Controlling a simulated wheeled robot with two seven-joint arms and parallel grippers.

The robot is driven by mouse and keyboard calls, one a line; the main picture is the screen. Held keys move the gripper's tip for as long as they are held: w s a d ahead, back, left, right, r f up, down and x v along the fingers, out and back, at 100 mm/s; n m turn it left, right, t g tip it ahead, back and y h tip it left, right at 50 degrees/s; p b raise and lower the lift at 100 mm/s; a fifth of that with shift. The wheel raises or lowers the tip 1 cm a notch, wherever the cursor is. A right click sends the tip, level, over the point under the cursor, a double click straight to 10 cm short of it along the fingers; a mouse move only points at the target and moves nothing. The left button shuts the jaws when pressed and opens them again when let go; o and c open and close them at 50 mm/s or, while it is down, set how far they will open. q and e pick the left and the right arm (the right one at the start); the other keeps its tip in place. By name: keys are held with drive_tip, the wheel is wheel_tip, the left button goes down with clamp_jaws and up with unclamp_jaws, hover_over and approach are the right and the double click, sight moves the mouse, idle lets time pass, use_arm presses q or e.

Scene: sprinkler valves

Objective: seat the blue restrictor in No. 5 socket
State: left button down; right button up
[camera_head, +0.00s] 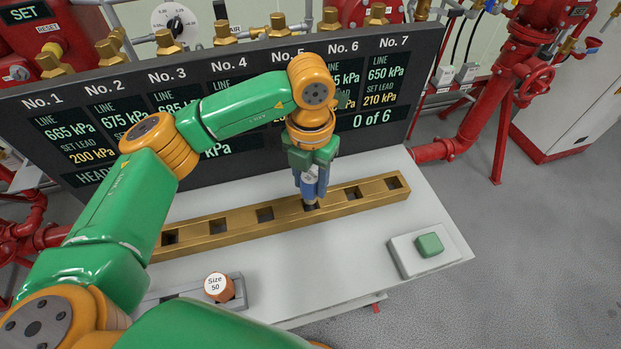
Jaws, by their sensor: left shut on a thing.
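My left gripper (310,184) points down over the brass rail (240,219), shut on the blue restrictor (310,190). The fingers cover its sides, and a pale label shows between them. The restrictor looks about upright. Its lower end is at the mouth of the No. 5 socket (312,207), third from the rail's right end. Part of the dark opening shows, and I cannot tell whether the tip is inside or just above. My right gripper is not in view.
The dark display board (375,130) stands close behind the rail and reads "0 of 6". A copper-coloured "Size 50" piece (218,288) sits in a grey holder in front. A green button (429,245) is at right. My left arm hides the rail's left end.

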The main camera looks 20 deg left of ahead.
use_arm(q)
drive_tip(key=shift+f+b, duration=1.95)
drive_tip(key=shift+f, duration=0.15)
drive_tip(key=shift+c, duration=1.4)
unclamp_jaws()
drive_tip(key=shift+r, duration=0.15)
wheel_tip(320, 180, up, 8)
drive_tip(key=p, duration=0.6)
